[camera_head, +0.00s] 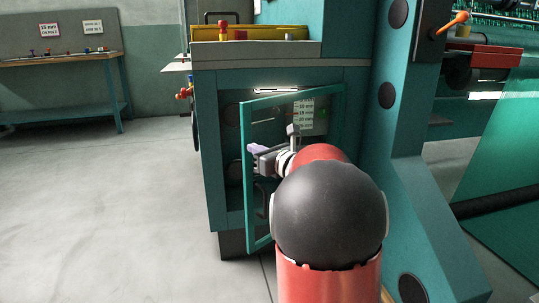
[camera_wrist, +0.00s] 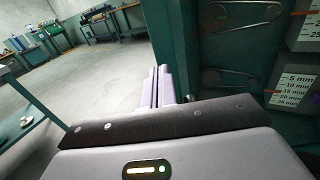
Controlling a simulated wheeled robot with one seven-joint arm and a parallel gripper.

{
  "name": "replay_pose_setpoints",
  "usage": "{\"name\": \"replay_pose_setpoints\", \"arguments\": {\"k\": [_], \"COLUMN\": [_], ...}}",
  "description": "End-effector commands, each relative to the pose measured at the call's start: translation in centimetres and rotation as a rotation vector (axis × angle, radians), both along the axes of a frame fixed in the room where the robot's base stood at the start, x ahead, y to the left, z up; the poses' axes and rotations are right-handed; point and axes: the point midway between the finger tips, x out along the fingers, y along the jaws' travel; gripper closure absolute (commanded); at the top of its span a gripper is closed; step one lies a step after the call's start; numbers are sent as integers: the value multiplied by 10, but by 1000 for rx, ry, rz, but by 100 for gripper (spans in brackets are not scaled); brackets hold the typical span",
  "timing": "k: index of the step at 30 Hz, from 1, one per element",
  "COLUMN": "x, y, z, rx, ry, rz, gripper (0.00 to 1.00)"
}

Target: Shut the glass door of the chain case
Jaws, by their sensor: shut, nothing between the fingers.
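The glass door (camera_head: 248,205) of the chain case (camera_head: 213,150) stands ajar in the head view. Its teal frame swings out toward me, with its free edge at the left and its far side meeting the case at the right. A dark handle (camera_head: 262,190) shows low near the free edge. My gripper (camera_head: 256,149) is shut and empty, near the free edge at mid-height; whether it touches the frame I cannot tell. Its pale fingers (camera_wrist: 155,88) lie together in the wrist view. My arm hides the door's lower right part.
Inside the case, chain loops (camera_wrist: 240,15) and size labels (camera_wrist: 295,90) show. A teal machine upright (camera_head: 392,130) stands close on the right. A yellow tray (camera_head: 265,33) sits on top. Open floor (camera_head: 110,210) lies to the left, with a workbench (camera_head: 60,60) behind.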

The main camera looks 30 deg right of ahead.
Motion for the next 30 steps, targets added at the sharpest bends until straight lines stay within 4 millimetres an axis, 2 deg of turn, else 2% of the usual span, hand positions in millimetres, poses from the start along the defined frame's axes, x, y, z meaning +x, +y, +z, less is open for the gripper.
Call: {"name": "replay_pose_setpoints", "arguments": {"k": [6,20,23,26,30], "x": [16,21,31,49,86], "y": [4,6,9,14,22], "z": [0,-1,-2,-4,-5], "rx": [0,0,-1,0,0], "ry": [1,-1,-1,0,2], "rz": [0,-7,-25,-60,-133], "gripper": [100,100,100,100,100]}}
